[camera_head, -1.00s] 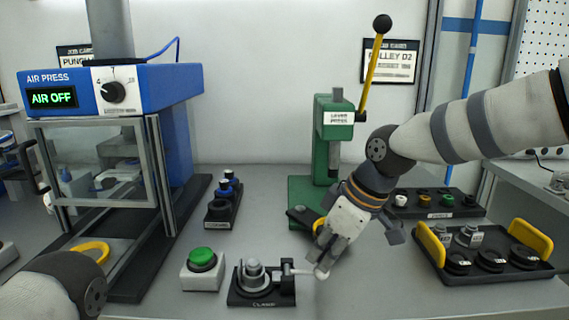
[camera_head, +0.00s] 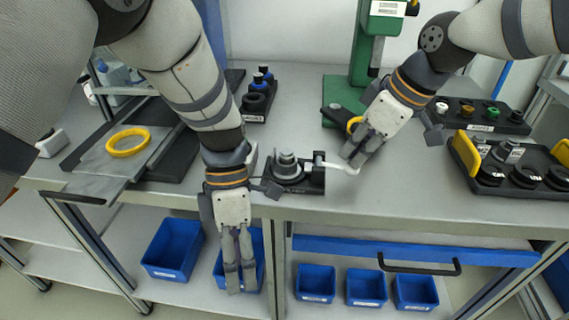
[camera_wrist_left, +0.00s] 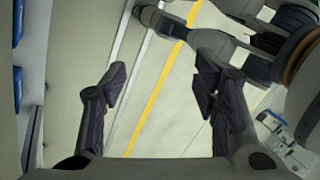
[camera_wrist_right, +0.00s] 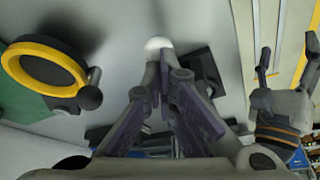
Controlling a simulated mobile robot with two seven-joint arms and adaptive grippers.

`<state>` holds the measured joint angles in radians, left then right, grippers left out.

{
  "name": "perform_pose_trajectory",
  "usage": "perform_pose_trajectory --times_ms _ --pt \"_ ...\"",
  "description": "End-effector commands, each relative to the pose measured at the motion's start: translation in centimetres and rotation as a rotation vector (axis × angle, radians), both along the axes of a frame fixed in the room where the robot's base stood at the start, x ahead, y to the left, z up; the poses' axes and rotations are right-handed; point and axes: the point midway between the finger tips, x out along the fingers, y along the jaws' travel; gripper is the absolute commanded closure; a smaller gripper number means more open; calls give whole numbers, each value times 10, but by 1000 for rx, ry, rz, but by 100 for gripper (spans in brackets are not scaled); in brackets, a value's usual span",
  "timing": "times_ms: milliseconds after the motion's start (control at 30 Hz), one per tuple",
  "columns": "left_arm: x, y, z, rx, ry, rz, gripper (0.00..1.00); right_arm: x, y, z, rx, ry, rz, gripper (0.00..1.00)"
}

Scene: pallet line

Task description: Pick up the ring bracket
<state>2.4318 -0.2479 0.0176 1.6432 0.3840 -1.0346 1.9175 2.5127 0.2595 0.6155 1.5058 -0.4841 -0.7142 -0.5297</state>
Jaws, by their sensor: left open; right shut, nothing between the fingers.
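I cannot tell for sure which part is the ring bracket. A yellow ring (camera_head: 128,142) lies on the grey plate at the left. A yellow-rimmed dark disc (camera_wrist_right: 45,66) sits at the green lever press; my right arm partly covers it in the head view. My left gripper (camera_head: 240,288) is open and empty, pointing down in front of the bench edge, over a blue bin. My right gripper (camera_head: 350,158) is shut and empty, by the white ball end of the handle on the clamp (camera_head: 290,178). The ball (camera_wrist_right: 157,44) shows just beyond its fingertips.
The green lever press (camera_head: 372,50) stands behind my right gripper. A black tray (camera_head: 510,186) with yellow handles holds parts at the right. Blue bins (camera_head: 172,248) stand on the low shelf. A blue drawer (camera_head: 415,250) is under the bench edge.

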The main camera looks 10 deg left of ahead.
Motion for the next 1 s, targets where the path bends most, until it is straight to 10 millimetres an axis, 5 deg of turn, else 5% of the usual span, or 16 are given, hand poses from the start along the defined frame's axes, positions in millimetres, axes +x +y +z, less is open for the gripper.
perform_pose_trajectory --times_ms 100,133,200,433,567,1000 --pt "38 -48 107 73 29 173 45 0 0 -1 0 0 0 100" --pt "47 -56 127 79 12 154 45 0 0 -1 0 0 0 100" --pt "75 -64 156 65 -82 28 45 0 0 -1 0 0 0 100" --pt "159 -65 207 12 -419 -368 45 0 0 -2 0 2 -1 100" --pt "173 -63 212 13 -477 -433 45 0 0 -1 0 1 0 100" --pt "171 -59 134 12 -481 -437 45 0 0 -1 0 1 0 100"
